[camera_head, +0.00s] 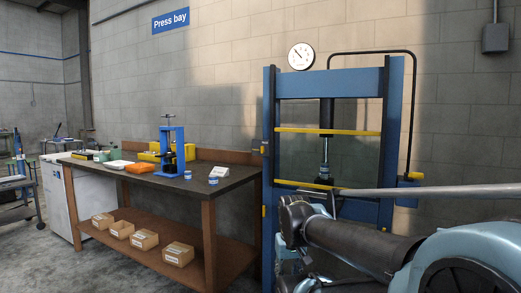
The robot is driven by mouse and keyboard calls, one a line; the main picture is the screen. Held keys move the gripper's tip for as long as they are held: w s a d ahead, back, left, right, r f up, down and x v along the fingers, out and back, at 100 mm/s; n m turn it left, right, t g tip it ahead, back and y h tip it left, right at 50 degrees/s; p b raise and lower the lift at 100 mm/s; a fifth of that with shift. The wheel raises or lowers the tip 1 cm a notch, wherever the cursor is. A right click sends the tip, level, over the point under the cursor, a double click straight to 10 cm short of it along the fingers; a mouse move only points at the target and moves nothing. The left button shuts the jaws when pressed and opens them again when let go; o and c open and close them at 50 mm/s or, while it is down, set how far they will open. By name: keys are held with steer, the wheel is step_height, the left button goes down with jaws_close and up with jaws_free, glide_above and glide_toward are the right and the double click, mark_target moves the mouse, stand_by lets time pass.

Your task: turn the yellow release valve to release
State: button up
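The blue press frame (269,130) stands against the wall right of the bench. A small yellow part (414,175) sits on the blue box (409,188) at the frame's right side; it may be the release valve, but it is too small to read its setting. Other small yellow parts (263,150) are on the left post. My arm reaches in from the lower right, in front of the press's lower part. My gripper (320,197) seems to be at the dark parts by the arm's far end, left of and apart from the yellow part. Its fingers cannot be made out.
A long grey bar (430,190) runs across the press's right post to the right edge. A workbench (130,176) stands at left with a small blue press (171,150) and an orange item (120,168). Several cartons (178,254) sit on its shelf. A gauge (301,56) is above the press.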

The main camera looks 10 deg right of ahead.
steer(key=shift+w+a, duration=0.1)
steer(key=shift+w, duration=0.05)
step_height(320, 180, up, 39)
steer(key=m+t+h, duration=0.7)
steer(key=t+h, duration=0.1)
steer(key=t, duration=0.1)
glide_above(262, 147)
steer(key=s+a, duration=1)
steer(key=s, duration=0.3)
steer(key=x, duration=1.7)
steer(key=shift+s+d+f, duration=0.1)
steer(key=shift+c, duration=0.3)
